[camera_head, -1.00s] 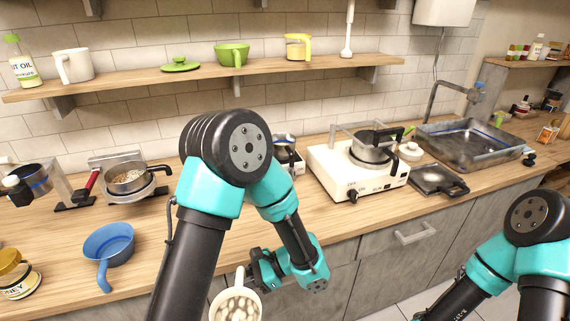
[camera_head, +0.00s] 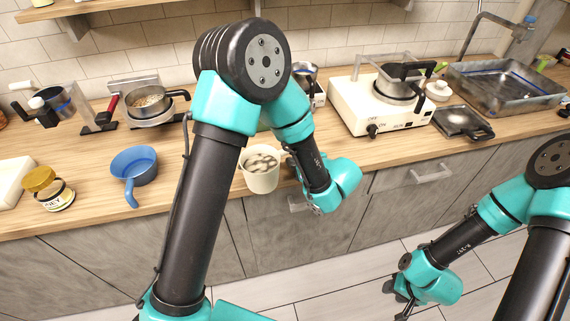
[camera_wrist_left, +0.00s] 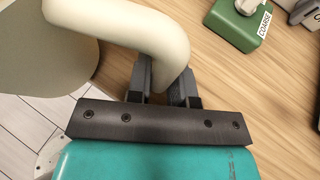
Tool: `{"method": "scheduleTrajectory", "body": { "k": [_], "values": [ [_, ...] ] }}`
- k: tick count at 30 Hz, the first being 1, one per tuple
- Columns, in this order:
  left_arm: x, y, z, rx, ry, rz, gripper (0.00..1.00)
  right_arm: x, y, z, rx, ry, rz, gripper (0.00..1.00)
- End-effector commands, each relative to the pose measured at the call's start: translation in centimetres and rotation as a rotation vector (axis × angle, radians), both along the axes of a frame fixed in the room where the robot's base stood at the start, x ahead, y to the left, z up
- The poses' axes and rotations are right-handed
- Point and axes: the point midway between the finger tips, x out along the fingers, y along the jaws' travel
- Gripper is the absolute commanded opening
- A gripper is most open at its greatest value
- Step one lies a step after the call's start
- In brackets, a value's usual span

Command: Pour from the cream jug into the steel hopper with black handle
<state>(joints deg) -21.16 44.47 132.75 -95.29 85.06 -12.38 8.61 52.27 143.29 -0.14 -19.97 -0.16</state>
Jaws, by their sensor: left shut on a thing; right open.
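The cream jug (camera_head: 257,181) is upright at the counter's front edge, with pale and brown lumps inside. My left gripper (camera_head: 290,166) is shut on its handle, which fills the gap between the fingers in the left wrist view (camera_wrist_left: 165,62). A steel vessel with a black handle (camera_head: 60,101) stands at the far left. A steel pan of grains with a dark handle (camera_head: 148,105) sits on a stand beside it. Another steel vessel (camera_head: 306,76) is partly hidden behind my left arm. I cannot tell which is the hopper. My right gripper (camera_head: 397,296) is open and empty over the floor.
A blue pan (camera_head: 135,167) and a honey jar (camera_head: 48,190) stand on the left counter. A white stove with a pot (camera_head: 372,110) and a sink (camera_head: 505,85) are at right. A green block marked COARSE (camera_wrist_left: 237,24) shows in the wrist view. Bare counter lies left of the jug.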

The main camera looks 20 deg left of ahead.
Motion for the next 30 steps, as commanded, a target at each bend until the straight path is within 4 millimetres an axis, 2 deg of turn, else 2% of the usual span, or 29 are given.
{"method": "scheduleTrajectory", "body": {
  "k": [6,12,21,30],
  "values": [
    [2.3,-2.3,0.2,0.000,0.000,-0.220,0.00,0.0,0.0,0.0,0.000,0.000,0.000,0.43],
    [3.8,-4.8,0.5,0.000,0.000,-0.432,0.00,0.0,0.0,0.0,0.000,0.000,0.000,0.43],
    [4.6,-8.3,0.9,0.000,0.001,-0.700,0.00,0.0,0.0,0.0,0.000,0.000,0.000,0.43],
    [4.6,-9.2,1.0,0.001,0.000,-0.768,0.00,0.0,0.0,0.0,0.000,0.000,0.000,0.43]
  ]
}}
